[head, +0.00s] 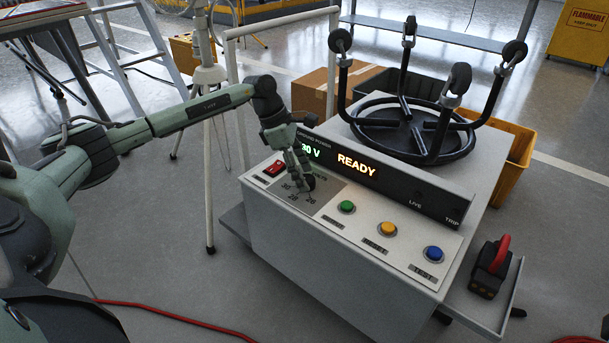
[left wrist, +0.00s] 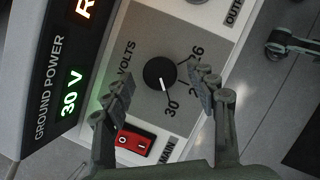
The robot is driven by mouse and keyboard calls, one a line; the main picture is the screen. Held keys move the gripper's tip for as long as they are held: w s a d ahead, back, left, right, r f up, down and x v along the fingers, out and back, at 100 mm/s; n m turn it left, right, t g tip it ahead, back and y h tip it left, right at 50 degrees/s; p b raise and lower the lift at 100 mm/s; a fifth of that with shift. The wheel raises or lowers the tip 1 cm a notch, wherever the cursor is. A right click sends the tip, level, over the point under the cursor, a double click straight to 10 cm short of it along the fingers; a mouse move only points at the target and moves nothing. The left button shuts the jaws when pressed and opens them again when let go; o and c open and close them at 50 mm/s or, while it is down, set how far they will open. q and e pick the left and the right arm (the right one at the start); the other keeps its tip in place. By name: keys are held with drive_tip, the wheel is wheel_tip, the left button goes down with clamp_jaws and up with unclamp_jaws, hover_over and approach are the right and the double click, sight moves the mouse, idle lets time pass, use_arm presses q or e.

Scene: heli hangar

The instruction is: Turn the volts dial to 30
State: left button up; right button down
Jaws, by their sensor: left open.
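The volts dial (left wrist: 159,73) is a round black knob with a white pointer line on the sloped panel of the ground power cart (head: 330,245). In the left wrist view its pointer is directed at the 30 mark (left wrist: 171,108). The display (left wrist: 70,92) reads 30 V, and READY shows beside it in the head view (head: 356,164). My left gripper (head: 301,178) is over the dial, its fingers open on either side of it in the left wrist view (left wrist: 162,78); a gap shows between each finger and the knob. My right gripper is not in view.
A red main switch (left wrist: 134,141) is close to one finger. Green (head: 347,207), yellow (head: 388,229) and blue (head: 433,253) buttons line the panel. A red-handled connector (head: 491,267) lies on the side shelf.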

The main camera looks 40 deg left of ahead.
use_arm(q)
drive_tip(key=v, duration=1.1)
drive_tip(key=shift+d, duration=0.15)
